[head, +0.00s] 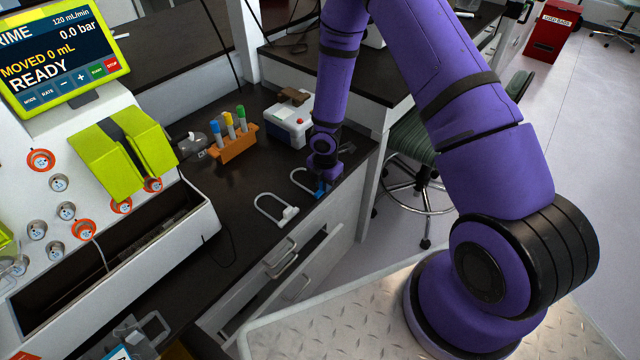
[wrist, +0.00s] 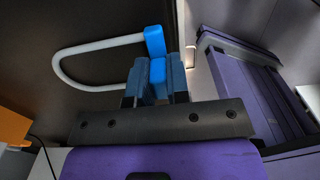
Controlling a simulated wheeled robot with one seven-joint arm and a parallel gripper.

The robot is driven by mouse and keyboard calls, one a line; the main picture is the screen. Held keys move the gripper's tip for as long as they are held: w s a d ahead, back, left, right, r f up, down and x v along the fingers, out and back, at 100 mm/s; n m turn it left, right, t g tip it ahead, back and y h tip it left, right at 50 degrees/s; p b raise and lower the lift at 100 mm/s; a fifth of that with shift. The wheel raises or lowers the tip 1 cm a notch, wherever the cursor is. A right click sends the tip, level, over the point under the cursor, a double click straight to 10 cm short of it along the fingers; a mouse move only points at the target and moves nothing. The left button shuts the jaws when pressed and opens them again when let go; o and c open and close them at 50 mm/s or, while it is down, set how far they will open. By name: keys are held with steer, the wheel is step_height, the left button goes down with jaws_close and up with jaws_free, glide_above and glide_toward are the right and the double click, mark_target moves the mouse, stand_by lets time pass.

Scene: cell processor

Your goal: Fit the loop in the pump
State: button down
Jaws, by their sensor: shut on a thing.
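A white tube loop (head: 296,176) with a blue block (head: 319,188) is at the right edge of the dark counter. My gripper (head: 325,180) is down there, pointing at the counter. In the wrist view, my gripper (wrist: 157,84) is shut on the blue block (wrist: 155,42), and the loop's white tube (wrist: 70,62) reaches left. I cannot tell whether the loop touches the counter. The pump (head: 122,152), with lime green covers spread apart, is on the white machine at the left. Its inside is mostly hidden.
A second loop with a white block (head: 288,214) lies nearer on the counter. An orange rack (head: 234,149) with coloured-cap tubes and a white box (head: 289,122) stand behind. Below the counter, a drawer (head: 305,270) stands open. Bare counter lies between machine and loops.

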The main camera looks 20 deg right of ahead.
steer(key=shift+r, duration=0.15)
steer(key=shift+r, duration=1.65)
steer(key=s+r, duration=0.1)
steer(key=s, duration=1.5)
steer(key=shift+a+r, duration=0.2)
steer(key=shift+a, duration=0.05)
steer(key=c, duration=1.7)
jaws_free()
jaws_close()
